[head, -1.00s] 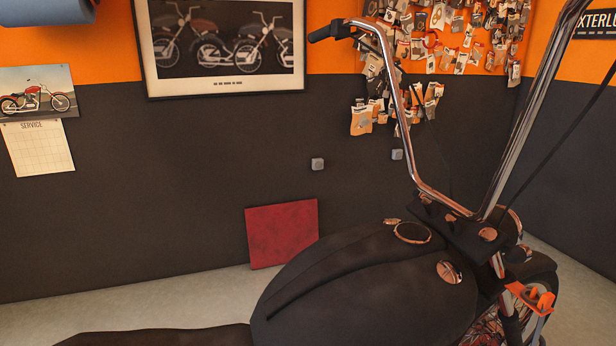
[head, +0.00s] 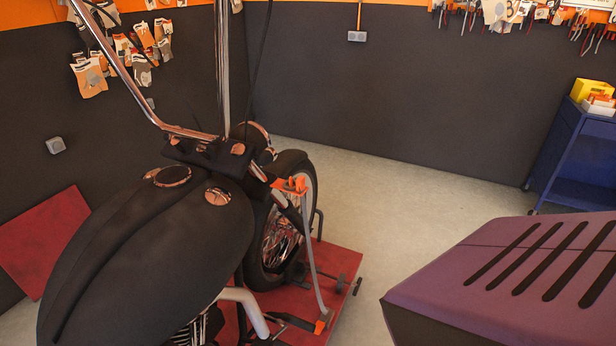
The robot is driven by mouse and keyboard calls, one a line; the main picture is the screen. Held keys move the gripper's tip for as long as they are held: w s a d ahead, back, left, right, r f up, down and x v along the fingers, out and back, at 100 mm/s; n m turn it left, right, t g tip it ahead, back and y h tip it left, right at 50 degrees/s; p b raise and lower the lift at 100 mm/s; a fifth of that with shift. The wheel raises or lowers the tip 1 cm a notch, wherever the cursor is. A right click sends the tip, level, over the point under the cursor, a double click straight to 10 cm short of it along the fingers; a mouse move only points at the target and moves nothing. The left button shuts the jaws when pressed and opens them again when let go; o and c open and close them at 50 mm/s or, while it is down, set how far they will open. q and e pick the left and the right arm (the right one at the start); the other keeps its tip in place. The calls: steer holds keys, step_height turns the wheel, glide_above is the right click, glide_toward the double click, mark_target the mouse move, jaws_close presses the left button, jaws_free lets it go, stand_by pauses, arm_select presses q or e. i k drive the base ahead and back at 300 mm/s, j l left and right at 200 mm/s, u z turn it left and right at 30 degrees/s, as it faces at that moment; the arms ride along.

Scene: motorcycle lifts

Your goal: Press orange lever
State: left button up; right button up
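An orange clamp-like part (head: 291,185) sits by the fork of the black motorcycle (head: 150,250), at the top of a grey strap or bar. A second small orange piece (head: 320,326) is at the lower end of that strap, by the red lift platform (head: 345,262). I cannot tell whether either orange part is the lever. The motorcycle stands upright with its front wheel over the platform. Neither of my grippers is in view.
A purple housing with dark slots (head: 500,270) fills the lower right. A blue cart (head: 575,150) with yellow boxes stands at the far right. Pale floor (head: 400,190) is clear between the motorcycle and the cart. A red panel (head: 40,240) leans on the left wall.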

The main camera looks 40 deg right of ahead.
mark_target(321, 325)
steer(key=z, duration=0.75)
